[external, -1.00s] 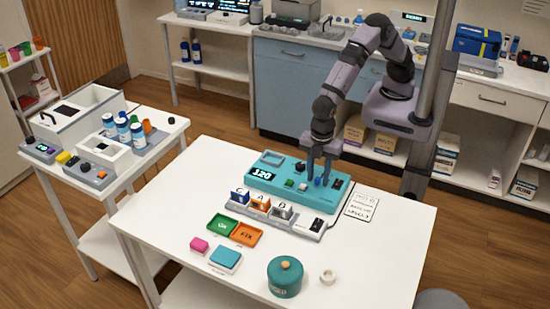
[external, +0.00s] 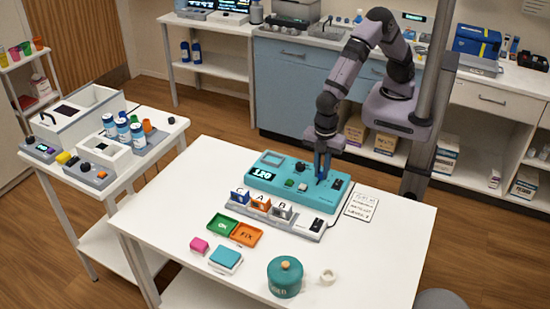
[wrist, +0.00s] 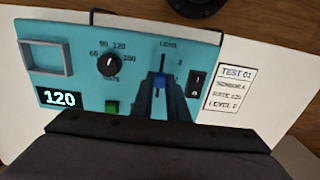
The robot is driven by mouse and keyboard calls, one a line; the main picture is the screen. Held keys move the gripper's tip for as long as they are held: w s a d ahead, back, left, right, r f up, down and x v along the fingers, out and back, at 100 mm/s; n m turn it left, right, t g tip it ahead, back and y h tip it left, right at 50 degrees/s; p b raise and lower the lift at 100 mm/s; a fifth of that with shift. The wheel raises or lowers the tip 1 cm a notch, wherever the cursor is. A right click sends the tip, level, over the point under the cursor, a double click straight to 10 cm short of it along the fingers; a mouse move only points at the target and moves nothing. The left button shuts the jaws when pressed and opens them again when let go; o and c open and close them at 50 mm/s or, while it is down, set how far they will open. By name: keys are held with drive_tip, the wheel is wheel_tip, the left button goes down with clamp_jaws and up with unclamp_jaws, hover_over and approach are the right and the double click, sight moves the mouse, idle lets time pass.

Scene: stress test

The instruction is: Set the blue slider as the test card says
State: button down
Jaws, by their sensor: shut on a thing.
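The teal tester (external: 338,194) stands on the white table. The blue slider (wrist: 160,83) sits in the vertical slot under the word LEVEL. My gripper (external: 321,180) reaches down to the tester, its fingers shut on the slider; in the wrist view the fingers cover the lower slot and most scale marks. The test card (wrist: 231,88) lies right of the tester. It reads TEST 01, a sensor line, a rate line that looks like 120, and a level line whose number is blurred.
A black switch (wrist: 196,84) is close right of the slider, and a green button (wrist: 112,106) is to its left. Lettered blocks (external: 261,204) stand in a grey rack in front of the tester. Green and orange trays and a teal pot (external: 285,280) are nearer the front.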

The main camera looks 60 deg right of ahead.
sight(321, 173)
drive_tip(key=c, duration=1.7)
unclamp_jaws()
drive_tip(key=shift+r+b, duration=0.8)
drive_tip(key=shift+r, duration=2.9)
